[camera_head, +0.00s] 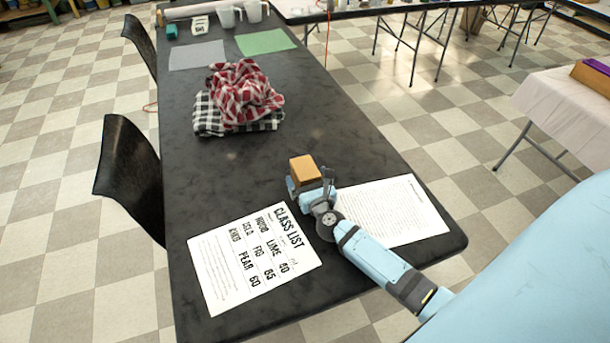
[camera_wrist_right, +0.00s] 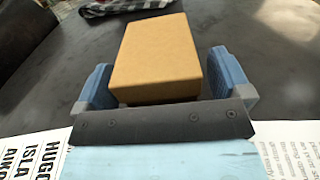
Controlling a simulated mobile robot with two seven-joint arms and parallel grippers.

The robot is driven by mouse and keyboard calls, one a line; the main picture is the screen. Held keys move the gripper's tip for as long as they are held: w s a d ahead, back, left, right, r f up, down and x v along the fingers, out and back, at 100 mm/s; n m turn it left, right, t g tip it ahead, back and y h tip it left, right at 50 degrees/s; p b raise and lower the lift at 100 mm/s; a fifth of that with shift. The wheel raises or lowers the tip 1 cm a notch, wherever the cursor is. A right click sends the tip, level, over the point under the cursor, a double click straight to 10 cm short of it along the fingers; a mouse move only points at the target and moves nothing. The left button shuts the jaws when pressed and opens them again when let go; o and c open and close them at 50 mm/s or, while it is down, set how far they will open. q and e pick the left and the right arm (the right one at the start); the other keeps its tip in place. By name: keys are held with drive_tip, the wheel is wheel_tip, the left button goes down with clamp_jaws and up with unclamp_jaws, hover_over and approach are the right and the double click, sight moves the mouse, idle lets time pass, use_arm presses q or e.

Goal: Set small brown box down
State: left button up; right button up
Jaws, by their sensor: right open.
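The small brown box (camera_head: 304,169) is near the front middle of the dark table (camera_head: 330,130), between the fingers of my right gripper (camera_head: 311,186). In the right wrist view the box (camera_wrist_right: 157,50) sits between the two blue fingers of the gripper (camera_wrist_right: 160,85). The fingers are open, with a gap visible on the right side; the left finger is close to the box. The box looks to be at table level, but its underside is hidden, so I cannot tell for sure that it touches the table. My left gripper is not in view.
A class list sheet (camera_head: 254,258) and a text sheet (camera_head: 393,211) lie on either side of my right arm. Red and black checked cloths (camera_head: 243,92) are heaped farther back. Green (camera_head: 265,42) and grey (camera_head: 197,55) sheets and cups (camera_head: 228,17) are at the far end. Black chairs (camera_head: 129,175) stand left.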

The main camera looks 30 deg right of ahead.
drive_tip(key=shift+w+d, duration=0.2)
drive_tip(key=shift+w, duration=0.5)
drive_tip(key=c, duration=1.1)
drive_tip(key=shift+r, duration=0.1)
